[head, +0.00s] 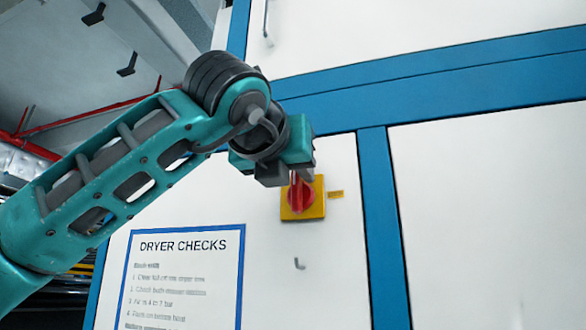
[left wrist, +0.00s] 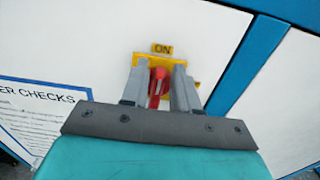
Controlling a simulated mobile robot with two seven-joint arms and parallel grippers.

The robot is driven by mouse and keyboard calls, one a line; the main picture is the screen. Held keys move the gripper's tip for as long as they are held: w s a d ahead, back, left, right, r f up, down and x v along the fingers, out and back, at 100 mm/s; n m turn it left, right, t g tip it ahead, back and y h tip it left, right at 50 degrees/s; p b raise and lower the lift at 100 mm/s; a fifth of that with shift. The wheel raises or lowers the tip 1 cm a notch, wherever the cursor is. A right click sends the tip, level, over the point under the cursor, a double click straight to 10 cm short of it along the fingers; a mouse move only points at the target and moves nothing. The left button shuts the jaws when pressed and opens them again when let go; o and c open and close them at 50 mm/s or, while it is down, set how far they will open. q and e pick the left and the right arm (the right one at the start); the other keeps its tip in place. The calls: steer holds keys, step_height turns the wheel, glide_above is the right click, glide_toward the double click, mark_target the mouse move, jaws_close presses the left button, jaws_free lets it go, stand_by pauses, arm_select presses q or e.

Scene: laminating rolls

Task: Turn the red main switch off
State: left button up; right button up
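The red main switch (head: 301,197) is a red rotary knob on a yellow square plate (head: 317,208) on the white cabinet front. Its handle stands roughly upright. In the left wrist view the red knob (left wrist: 159,80) shows between my fingers, with a yellow "ON" label (left wrist: 162,48) above it. My left gripper (head: 300,178) is at the top of the knob in the head view. Its two fingers (left wrist: 160,92) are apart, one on each side of the knob; I cannot tell whether they touch it. My right gripper is in neither view.
A "DRYER CHECKS" notice (head: 184,280) with a blue border is on the panel, left of and below the switch. Blue frame strips (head: 384,230) edge the white panels. The white panel at right is clear.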

arm_select(q)
jaws_close()
stand_by(0.3)
steer(key=m, duration=0.4)
steer(key=d+f+m+p, duration=0.1)
steer(key=m, duration=0.3)
steer(key=s+d+m, duration=0.1)
steer(key=m, duration=0.3)
steer(key=shift+d+f+m, duration=0.2)
steer(key=shift+f+m, duration=0.05)
steer(key=shift+m, duration=0.15)
steer(key=shift+d+f+m+p, duration=0.1)
steer(key=shift+f+m, duration=0.1)
steer(key=shift+m, duration=0.65)
steer(key=shift+f+m+p, duration=0.1)
steer(key=shift+f+m, duration=0.15)
steer(key=shift+m, duration=0.65)
steer(key=shift+d+f+m+p, duration=0.1)
steer(key=shift+f+m, duration=0.1)
steer(key=shift+m, duration=0.65)
steer(key=shift+o, duration=1.2)
jaws_free()
